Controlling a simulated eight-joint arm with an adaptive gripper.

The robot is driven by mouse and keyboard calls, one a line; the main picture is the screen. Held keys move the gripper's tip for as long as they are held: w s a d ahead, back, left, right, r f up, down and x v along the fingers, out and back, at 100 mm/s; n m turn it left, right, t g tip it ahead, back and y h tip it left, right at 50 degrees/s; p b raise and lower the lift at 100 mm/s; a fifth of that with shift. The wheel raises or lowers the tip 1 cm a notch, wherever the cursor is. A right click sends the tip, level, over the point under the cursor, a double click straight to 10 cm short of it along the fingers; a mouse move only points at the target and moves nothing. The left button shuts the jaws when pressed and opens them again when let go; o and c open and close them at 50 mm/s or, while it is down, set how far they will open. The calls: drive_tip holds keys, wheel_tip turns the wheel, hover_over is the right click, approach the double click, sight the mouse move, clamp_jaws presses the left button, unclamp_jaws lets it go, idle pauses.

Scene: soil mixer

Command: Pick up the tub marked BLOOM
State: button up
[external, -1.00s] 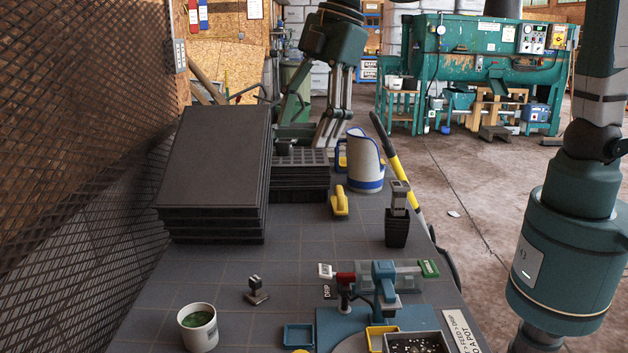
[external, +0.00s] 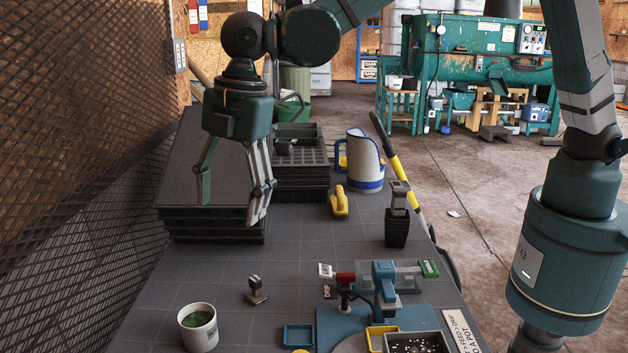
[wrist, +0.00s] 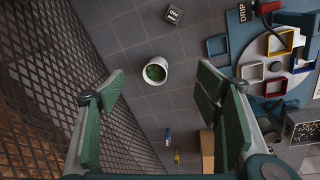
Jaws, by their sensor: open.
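No lettering reading BLOOM can be made out in these views. A white round tub (external: 198,327) with green contents stands upright at the front left of the grey table; a mark on its side is too small to read. In the wrist view the tub (wrist: 156,70) shows ahead, between my open fingers and beyond their tips. Small square tubs, one blue (external: 298,336) and one yellow (external: 381,338), sit at the front by a blue stand; the wrist view shows a red one (wrist: 275,86) too. My gripper (external: 232,208) is open, empty, pointing down, high and behind the white tub.
Stacked black trays (external: 168,222) stand at the back left beside a mesh wall (external: 70,200). A small dark block (external: 256,290) sits behind the white tub. A blue stand (external: 383,285), a black pot (external: 397,230) and a jug (external: 364,160) are to the right.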

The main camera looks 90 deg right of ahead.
sight(197, 317)
drive_tip(key=w+a+f+n, duration=0.1)
drive_tip(key=w+a+f, duration=0.2)
drive_tip(key=f, duration=0.4)
drive_tip(key=w+a+f+n+g, duration=0.1)
drive_tip(key=w+a+f+n, duration=0.1)
drive_tip(key=f, duration=0.6)
drive_tip(key=shift+w+a+n, duration=0.3)
drive_tip(key=shift+w+a, duration=0.6)
drive_tip(key=shift+w, duration=0.3)
drive_tip(key=shift+f, duration=1.3)
drive_tip(key=shift+w+f+b, duration=0.1)
drive_tip(key=shift+f+b, duration=0.25)
drive_tip(key=shift+f, duration=2.25)
drive_tip(key=c, duration=1)
